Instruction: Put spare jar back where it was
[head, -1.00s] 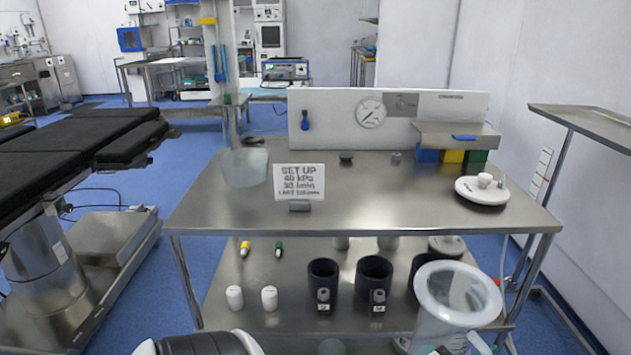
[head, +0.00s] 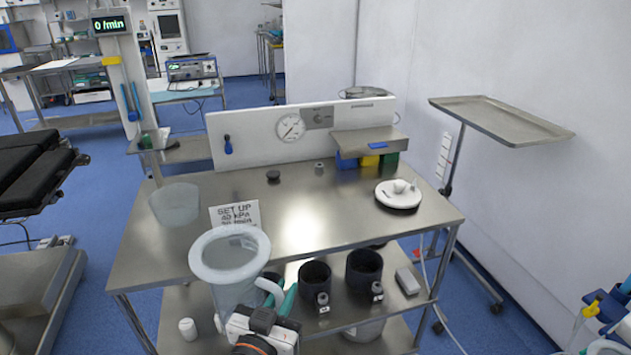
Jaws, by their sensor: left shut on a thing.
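A large translucent jar (head: 231,292) with a wide pale rim is held upright in front of the steel table (head: 330,215), in the lower middle of the head view. My left gripper (head: 275,293), with green fingertips, is shut on the jar's right side. The jar hides part of the sign and lower shelf. A second translucent jar (head: 175,206) stands on the table top at the left. I cannot tell from looks which one is the spare. My right gripper is not in view.
The lower shelf (head: 330,308) holds dark cup holders (head: 315,280), a white bottle (head: 187,329) and a grey box (head: 407,281). A white lid (head: 398,194) lies at the table's right. The sign (head: 236,213) stands near the left jar. The table's middle is clear.

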